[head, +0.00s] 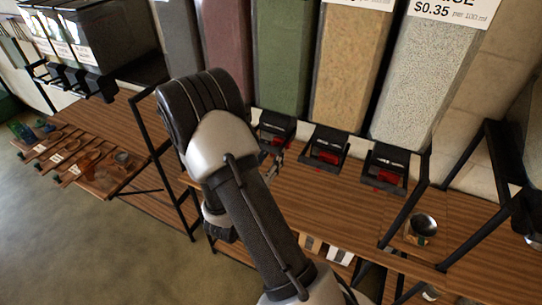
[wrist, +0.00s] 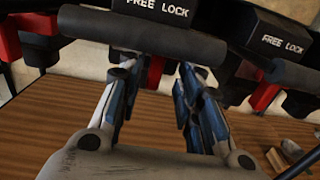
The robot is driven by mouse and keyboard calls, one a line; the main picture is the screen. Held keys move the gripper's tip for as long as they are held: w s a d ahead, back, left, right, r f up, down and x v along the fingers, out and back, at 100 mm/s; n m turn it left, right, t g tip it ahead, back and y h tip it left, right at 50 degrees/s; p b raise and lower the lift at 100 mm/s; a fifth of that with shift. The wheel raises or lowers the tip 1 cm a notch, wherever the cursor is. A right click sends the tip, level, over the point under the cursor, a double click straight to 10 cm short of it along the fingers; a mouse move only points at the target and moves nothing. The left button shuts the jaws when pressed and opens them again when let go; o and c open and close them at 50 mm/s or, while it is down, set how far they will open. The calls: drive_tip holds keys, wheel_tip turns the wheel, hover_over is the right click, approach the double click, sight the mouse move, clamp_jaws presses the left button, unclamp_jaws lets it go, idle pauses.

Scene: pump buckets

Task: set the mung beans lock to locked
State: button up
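A bin of green contents (head: 283,60), which looks like the mung beans, stands above a black dispenser outlet (head: 275,128); its name label is not visible. In the wrist view a black block marked FREE and LOCK (wrist: 150,10) sits behind a dark round bar (wrist: 145,35). A red piece (wrist: 155,72) hangs below the bar, partly hidden. My gripper (wrist: 158,78) is open, its blue-padded fingers below the bar, one on each side of the red piece. I cannot tell whether they touch it. In the head view my arm partly hides the outlet.
A neighbouring FREE LOCK block (wrist: 283,42) with its own red piece (wrist: 264,96) is close on the right. Another red piece (wrist: 10,38) is at the left. The wooden counter (head: 320,200) below is mostly clear; a black frame and metal bowl (head: 423,226) stand at the right.

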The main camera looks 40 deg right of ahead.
drive_tip(key=v, duration=1.2)
idle(0.3)
